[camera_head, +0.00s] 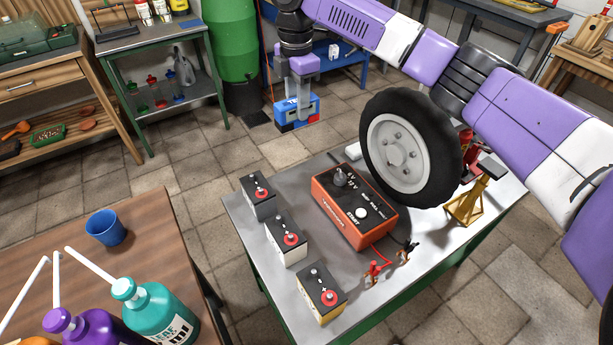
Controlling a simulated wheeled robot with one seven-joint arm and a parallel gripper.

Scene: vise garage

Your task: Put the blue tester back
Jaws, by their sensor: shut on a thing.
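The blue tester (313,106) is a small blue box with a pale top and red and black parts low on its front. It hangs in my gripper (296,113), at the upper middle of the head view. The gripper points down and is shut on the box, with its fingers covering part of it. The tester appears held in the air beyond the far edge of the grey-topped table (238,218), with floor tiles behind it. Its exact height cannot be told.
On the grey-topped table are three batteries (288,240), an orange START box (352,208), clamps, an upright wheel (397,148) and a yellow stand (474,196). A blue table (352,72) stands behind my gripper. A green barrel (232,40) and shelved bench (150,42) stand left. Bottles (158,312) stand front left.

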